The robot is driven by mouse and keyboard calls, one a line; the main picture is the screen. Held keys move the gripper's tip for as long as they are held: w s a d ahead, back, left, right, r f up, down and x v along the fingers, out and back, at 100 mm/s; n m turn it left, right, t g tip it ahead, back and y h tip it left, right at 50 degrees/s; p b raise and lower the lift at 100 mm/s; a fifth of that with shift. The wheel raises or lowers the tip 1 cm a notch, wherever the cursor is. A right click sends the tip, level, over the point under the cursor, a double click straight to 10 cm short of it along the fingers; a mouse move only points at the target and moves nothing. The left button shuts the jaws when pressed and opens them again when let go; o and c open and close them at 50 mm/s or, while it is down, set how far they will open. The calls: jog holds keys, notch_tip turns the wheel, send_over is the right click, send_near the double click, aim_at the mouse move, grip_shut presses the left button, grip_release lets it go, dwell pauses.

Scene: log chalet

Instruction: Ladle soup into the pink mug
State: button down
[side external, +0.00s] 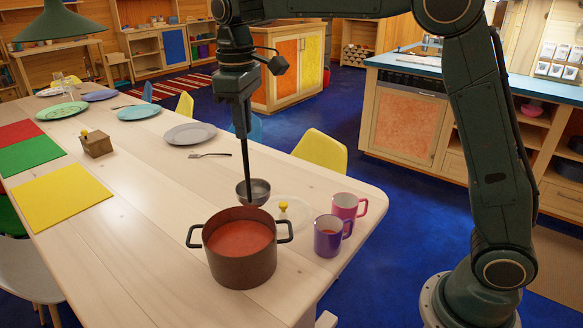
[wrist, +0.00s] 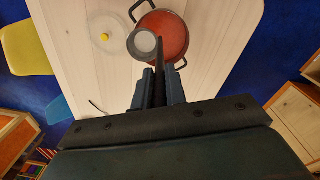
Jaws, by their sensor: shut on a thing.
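My gripper (side external: 240,103) is shut on the upright dark handle of the ladle (side external: 254,190). The grey ladle bowl hangs by the far rim of the brown pot (side external: 240,268); in the wrist view the bowl (wrist: 145,44) overlaps the pot's left edge. It looks grey inside, with no soup visible. The pot holds red-orange soup (side external: 239,239), also visible in the wrist view (wrist: 170,28). The pink mug (side external: 345,207) stands upright right of the pot, behind a purple mug (side external: 327,240) with something reddish inside. Neither mug is visible in the wrist view.
A grey plate (side external: 190,134), a fork (side external: 209,155), a wooden block (side external: 97,145) and coloured mats (side external: 62,202) are farther left. Yellow chair (side external: 321,150) stands behind the table edge. Table left of the pot is clear.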

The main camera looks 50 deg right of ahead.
jog(key=a, duration=0.1)
jog(key=a+n, duration=0.2)
jog(key=shift+w+a+r, duration=0.15)
jog(key=shift+w+a, duration=0.2)
notch_tip(320, 180, down, 18)
jog(key=shift+f, duration=0.2)
dwell(1.7)
jog(key=shift+r, duration=0.15)
dwell(0.9)
notch_tip(320, 180, up, 13)
dwell(2.2)
dwell(0.9)
